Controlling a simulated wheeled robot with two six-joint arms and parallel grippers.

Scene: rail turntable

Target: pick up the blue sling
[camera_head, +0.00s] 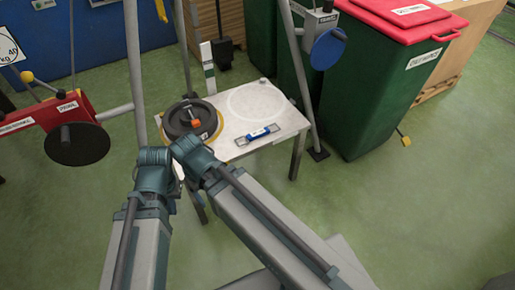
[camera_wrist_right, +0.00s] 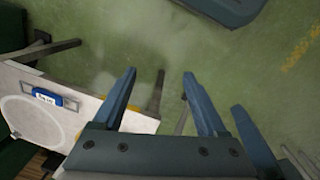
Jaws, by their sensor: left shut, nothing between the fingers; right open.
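The blue sling (camera_head: 262,134) is a small bundle with a blue band and a white label. It lies flat near the front edge of the light table (camera_head: 285,115). It also shows in the right wrist view (camera_wrist_right: 48,96), on the table at the left. My left gripper (camera_head: 172,156) is shut and empty, by the table's near left corner, its fingers hard to make out among teal joints. My right gripper (camera_wrist_right: 160,73) is open and empty; in its wrist view green floor shows between the fingers and the sling lies well to their left.
A black disc with an orange knob (camera_head: 190,119) sits on the table beside the sling. Metal poles (camera_head: 300,70) stand close to the table. Green bins, one red-lidded (camera_head: 385,85), stand at the right. A red device (camera_head: 52,117) is at the left.

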